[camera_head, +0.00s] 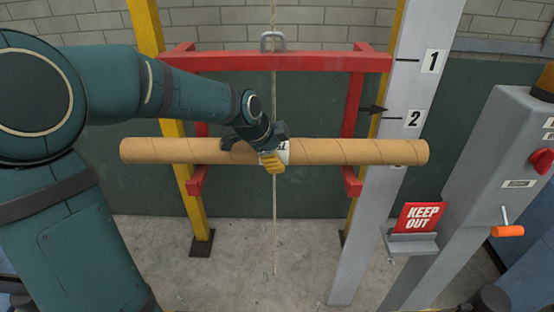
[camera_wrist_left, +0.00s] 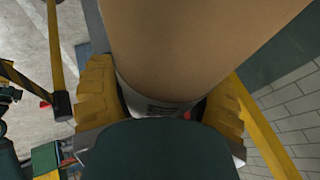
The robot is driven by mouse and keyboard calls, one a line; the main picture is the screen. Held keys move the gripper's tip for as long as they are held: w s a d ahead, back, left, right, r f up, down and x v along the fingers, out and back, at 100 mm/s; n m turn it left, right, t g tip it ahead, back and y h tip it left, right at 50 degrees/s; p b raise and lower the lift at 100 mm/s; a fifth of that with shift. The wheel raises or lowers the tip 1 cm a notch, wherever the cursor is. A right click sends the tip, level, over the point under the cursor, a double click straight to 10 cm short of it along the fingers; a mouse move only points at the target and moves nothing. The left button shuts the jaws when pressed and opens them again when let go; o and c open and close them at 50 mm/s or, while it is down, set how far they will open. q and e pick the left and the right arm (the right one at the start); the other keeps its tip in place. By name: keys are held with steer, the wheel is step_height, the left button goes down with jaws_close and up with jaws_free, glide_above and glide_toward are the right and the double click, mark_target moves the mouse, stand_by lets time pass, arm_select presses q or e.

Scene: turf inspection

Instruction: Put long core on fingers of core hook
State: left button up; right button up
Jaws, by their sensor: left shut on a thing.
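The long core (camera_head: 350,151) is a brown cardboard tube, held about level across the middle of the head view. My left gripper (camera_head: 268,152) is shut on it near its middle, at a white label. In the left wrist view the core (camera_wrist_left: 200,40) fills the top between the yellow finger pads of the gripper (camera_wrist_left: 165,100). The core hook (camera_head: 300,61) is a red frame hanging from a ring. Its fingers (camera_head: 197,184) (camera_head: 352,184) show just below the core. The core hides part of the frame's sides. I cannot tell the depth gap between core and fingers. My right gripper is not in view.
Yellow posts (camera_head: 150,35) stand behind the hook. A grey post (camera_head: 425,45) with numbered marks stands right, beside a dark pointer (camera_head: 373,109). A red KEEP OUT sign (camera_head: 418,217) and a grey control box (camera_head: 515,140) are further right. A rope (camera_head: 275,225) hangs over clear floor.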

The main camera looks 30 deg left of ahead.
arm_select(q)
steer(key=shift+f, duration=1.3)
steer(key=shift+f, duration=0.1)
steer(key=o, duration=1.3)
